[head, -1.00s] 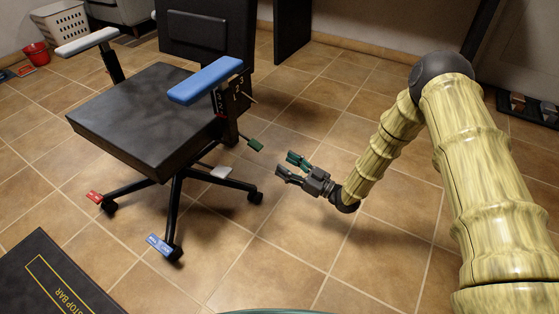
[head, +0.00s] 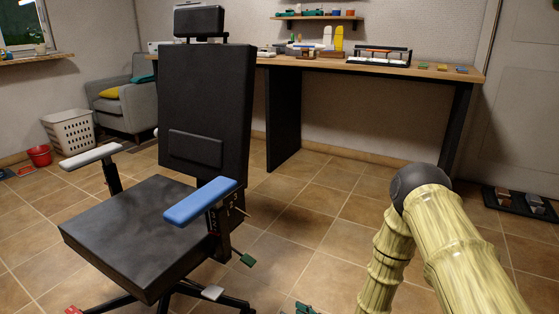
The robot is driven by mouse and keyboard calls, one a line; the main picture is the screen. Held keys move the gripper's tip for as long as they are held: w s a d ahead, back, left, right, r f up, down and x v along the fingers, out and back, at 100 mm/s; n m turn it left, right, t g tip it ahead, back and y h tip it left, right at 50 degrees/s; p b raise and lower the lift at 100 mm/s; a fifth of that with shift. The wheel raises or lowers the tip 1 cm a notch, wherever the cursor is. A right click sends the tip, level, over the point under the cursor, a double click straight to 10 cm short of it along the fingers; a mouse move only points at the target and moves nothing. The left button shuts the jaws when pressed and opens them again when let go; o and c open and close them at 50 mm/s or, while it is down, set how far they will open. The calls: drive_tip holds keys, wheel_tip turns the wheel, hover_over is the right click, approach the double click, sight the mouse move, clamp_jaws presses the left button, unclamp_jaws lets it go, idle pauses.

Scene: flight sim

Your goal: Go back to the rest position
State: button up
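My arm, bamboo-textured with a dark round elbow, stands at the right of the head view. Its forearm runs down out of the bottom edge. Only a small green bit of my gripper (head: 305,309) shows at the bottom edge, so its fingers cannot be made out. A gap of tiled floor lies between the chair and my forearm.
A long desk (head: 425,72) with models on it runs along the back wall. A grey armchair (head: 129,105), white basket (head: 69,132) and red bucket (head: 39,156) stand at the back left. A dark mat with shoes (head: 520,204) lies at right. Open tiles fill the middle.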

drive_tip(key=s+d+f+m+g+h+p, duration=0.1)
drive_tip(key=s+d+f+m+g+h, duration=0.2)
drive_tip(key=s, duration=0.6)
drive_tip(key=s+d+f+m+g+h+p, duration=0.1)
drive_tip(key=s+d+f+h+p, duration=0.1)
drive_tip(key=s+d+h, duration=0.35)
drive_tip(key=s+d+r+m+g+h+p, duration=0.1)
drive_tip(key=s+d+r+m+g, duration=0.3)
drive_tip(key=s, duration=0.8)
drive_tip(key=s+d+n+g+h+p, duration=0.15)
drive_tip(key=s+d, duration=0.35)
drive_tip(key=s, duration=0.7)
wheel_tip(320, 180, up, 37)
drive_tip(key=p, duration=3.7)
drive_tip(key=shift+w+d+r+m+g+p, duration=0.15)
drive_tip(key=shift+w+r+m+g+p, duration=0.05)
drive_tip(key=shift+m+g+p, duration=0.2)
